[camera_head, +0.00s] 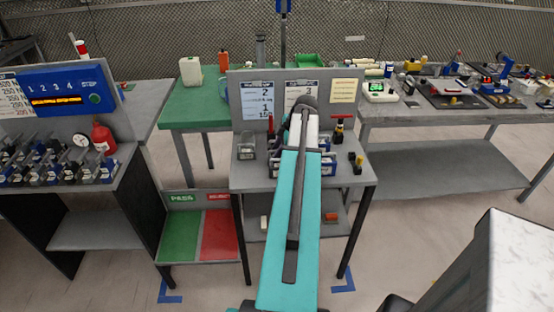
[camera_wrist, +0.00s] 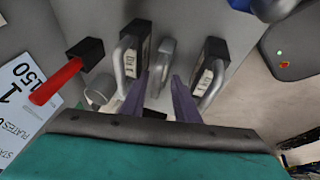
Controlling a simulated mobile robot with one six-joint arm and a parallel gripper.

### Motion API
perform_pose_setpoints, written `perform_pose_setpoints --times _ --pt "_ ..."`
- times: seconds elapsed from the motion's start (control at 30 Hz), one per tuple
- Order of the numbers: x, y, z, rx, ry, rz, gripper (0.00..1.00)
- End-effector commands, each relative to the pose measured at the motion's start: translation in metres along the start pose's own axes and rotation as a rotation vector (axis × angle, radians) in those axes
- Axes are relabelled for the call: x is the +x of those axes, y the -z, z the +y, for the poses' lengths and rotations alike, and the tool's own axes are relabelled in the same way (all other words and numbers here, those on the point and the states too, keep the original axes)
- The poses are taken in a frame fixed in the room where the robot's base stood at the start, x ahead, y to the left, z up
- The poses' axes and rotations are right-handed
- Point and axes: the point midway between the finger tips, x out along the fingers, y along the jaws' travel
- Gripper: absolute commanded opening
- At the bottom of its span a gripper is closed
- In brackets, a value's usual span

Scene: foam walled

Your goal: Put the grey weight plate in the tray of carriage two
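My gripper (camera_wrist: 160,78) is open in the wrist view, its two purple fingers apart and pointing at the middle bench top. A grey metal piece (camera_wrist: 163,62) shows beyond and between the fingertips; I cannot tell whether it is the weight plate. Two dark blocks with grey handles and white labels stand either side, a left block (camera_wrist: 137,45) and a right block (camera_wrist: 213,55). In the head view my arm covers the middle of this bench and hides the fingers. Several grey and dark units (camera_head: 62,165) stand on the left bench; I cannot tell which is carriage two.
A blue panel (camera_head: 60,88) numbered 1 to 4 stands over the left bench. The middle bench (camera_head: 255,183) has a backboard with papers. A red-handled tool (camera_wrist: 62,78) lies left of my gripper.

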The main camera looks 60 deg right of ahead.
Motion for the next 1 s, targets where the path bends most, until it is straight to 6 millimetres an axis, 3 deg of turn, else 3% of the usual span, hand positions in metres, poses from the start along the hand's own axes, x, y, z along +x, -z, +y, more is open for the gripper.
perform_pose_setpoints --times 0.03,0.2,0.67,1.0 --pt "0.0 0.0 0.0 0.0 0.0 0.0 0.28" --pt "0.0 0.0 0.0 0.0 0.0 0.0 0.0" --pt "-0.002 0.0 0.001 0.0 -0.002 0.0 0.0" --pt "-0.02 0.008 0.005 -0.001 -0.003 0.0 0.0"
